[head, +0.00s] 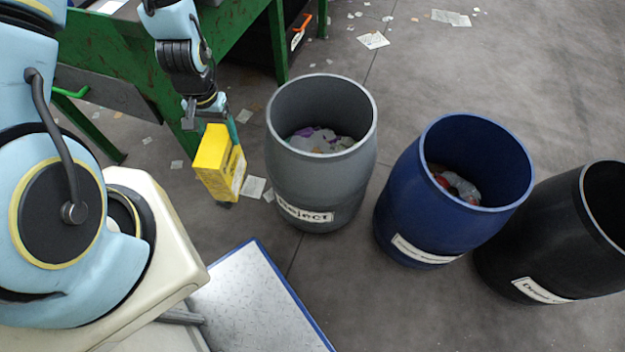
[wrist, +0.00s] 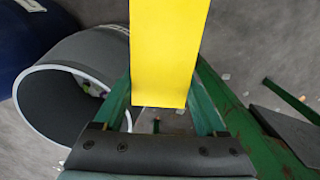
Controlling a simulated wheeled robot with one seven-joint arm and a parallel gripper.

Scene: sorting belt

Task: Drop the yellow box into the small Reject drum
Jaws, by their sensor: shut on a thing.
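The yellow box (head: 219,164) is held in my gripper (head: 213,122), to the left of the grey Reject drum (head: 318,180) and apart from it. In the wrist view the yellow box (wrist: 168,50) stands between the two green fingers of my gripper (wrist: 165,105), which is shut on it. The Reject drum is open at the top, with crumpled grey and purple waste inside. In the wrist view the drum (wrist: 60,75) shows at the left, its mouth partly hidden by a finger.
A blue drum (head: 440,215) with waste inside stands right of the Reject drum, and a black drum (head: 540,250) stands further right. A green belt frame (head: 240,45) is behind my gripper. A metal plate with a blue edge (head: 255,305) lies in front. Paper scraps litter the floor.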

